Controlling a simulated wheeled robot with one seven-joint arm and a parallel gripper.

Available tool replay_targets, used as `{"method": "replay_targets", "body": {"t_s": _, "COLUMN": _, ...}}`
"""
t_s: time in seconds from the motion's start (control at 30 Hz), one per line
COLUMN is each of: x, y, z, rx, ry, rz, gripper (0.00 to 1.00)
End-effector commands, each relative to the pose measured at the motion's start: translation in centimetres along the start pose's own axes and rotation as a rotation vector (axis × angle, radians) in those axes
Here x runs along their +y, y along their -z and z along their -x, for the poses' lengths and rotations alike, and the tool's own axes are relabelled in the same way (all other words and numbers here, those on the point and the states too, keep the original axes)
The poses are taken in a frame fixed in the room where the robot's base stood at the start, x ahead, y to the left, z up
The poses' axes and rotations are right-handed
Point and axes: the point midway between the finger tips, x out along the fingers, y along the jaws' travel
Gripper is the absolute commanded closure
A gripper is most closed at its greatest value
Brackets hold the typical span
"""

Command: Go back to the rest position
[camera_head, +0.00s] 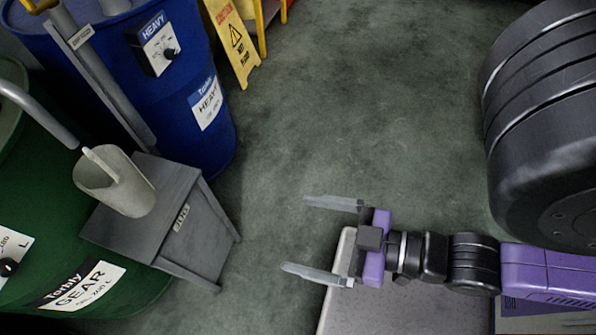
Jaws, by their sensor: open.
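My gripper (315,237) is at the lower middle, pointing left, with its two pale fingers spread wide apart and nothing between them. My purple and black arm reaches in from the right edge. A gap of bare floor lies between the fingertips and the grey stand on the left.
A beige jug (120,190) stands on a grey stand (180,215). Behind and left are a blue drum (195,50) and a green drum (50,245). A yellow caution sign (232,42) stands at the top. The floor (350,120) in the middle is clear.

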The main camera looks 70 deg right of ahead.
Motion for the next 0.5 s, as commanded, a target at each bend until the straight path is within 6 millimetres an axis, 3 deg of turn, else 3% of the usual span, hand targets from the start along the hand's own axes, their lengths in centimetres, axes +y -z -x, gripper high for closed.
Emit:
{"method": "replay_targets", "body": {"t_s": 0.17, "x": 0.0, "y": 1.8, "z": 0.5, "rx": 0.000, "ry": 0.000, "rz": 0.000, "gripper": 0.00}}
{"method": "replay_targets", "body": {"t_s": 0.5, "x": 0.0, "y": 9.6, "z": 2.6, "rx": 0.000, "ry": 0.000, "rz": 0.000, "gripper": 0.00}}
